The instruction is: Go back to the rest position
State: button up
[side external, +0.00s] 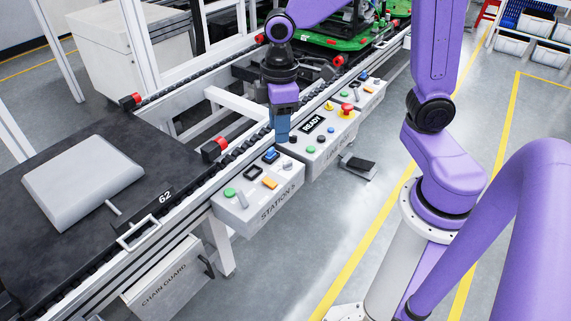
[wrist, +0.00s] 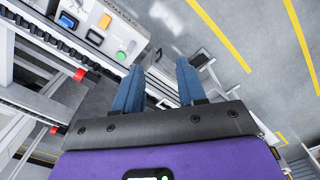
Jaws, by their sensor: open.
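My gripper (side external: 282,128) hangs with its fingers down beside the control boxes along the conveyor's front edge. In the wrist view its two blue fingers (wrist: 160,88) stand apart with nothing between them. In the side view the fingers overlap the left end of the middle control box (side external: 318,150), which has a READY display; I cannot tell whether they touch it. The Station 5 box (side external: 258,203), with a green button, a blue switch and an orange switch, is just left of and below the gripper. It also appears in the wrist view (wrist: 98,28).
A dark pallet (side external: 40,220) marked 62 carries a grey block (side external: 84,180) on the conveyor at left. A green pallet (side external: 345,38) stands at the back. Red-capped stops (side external: 214,149) line the rail. A chain guard (side external: 165,283) hangs below. The floor right of the boxes is mostly clear.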

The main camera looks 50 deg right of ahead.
jog(key=s+d+n, duration=0.2)
jog(key=s, duration=1.6)
jog(key=shift+r, duration=0.15)
